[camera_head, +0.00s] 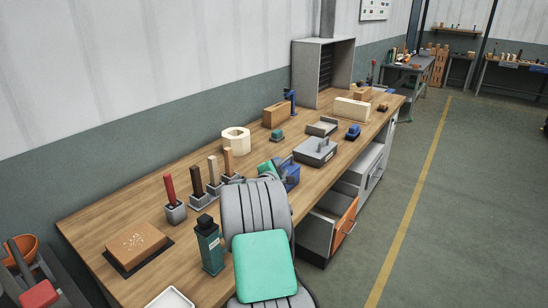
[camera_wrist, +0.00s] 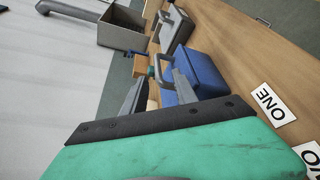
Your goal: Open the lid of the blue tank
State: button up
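The blue tank (camera_head: 292,174) stands on the wooden workbench, partly hidden behind my arm in the head view. In the wrist view the blue tank (camera_wrist: 205,72) lies just beyond my fingers, its top appearing closed. A grey looped handle (camera_wrist: 160,68) shows at its side nearest the fingers. My gripper (camera_wrist: 158,92) has its two grey fingers spread apart with nothing clearly between them. The fingers are close to the tank and its handle; I cannot tell whether they touch.
A grey box with a handle (camera_head: 316,151) stands just beyond the tank. A white hexagonal ring (camera_head: 236,140) and several upright tools in holders are to the left. A dark green bottle (camera_head: 209,245) stands near my arm. A label reading ONE (camera_wrist: 272,104) lies on bare bench.

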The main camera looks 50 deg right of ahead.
aim_at(284, 162)
jog(key=shift+w+d, duration=0.1)
jog(key=shift+w, duration=0.35)
jog(key=p+x, duration=0.1)
jog(key=x, duration=0.6)
jog(key=shift+d, duration=0.35)
jog(key=shift+c, duration=0.3)
grip_shut()
jog(key=shift+w+a, duration=0.1)
jog(key=shift+w, duration=0.05)
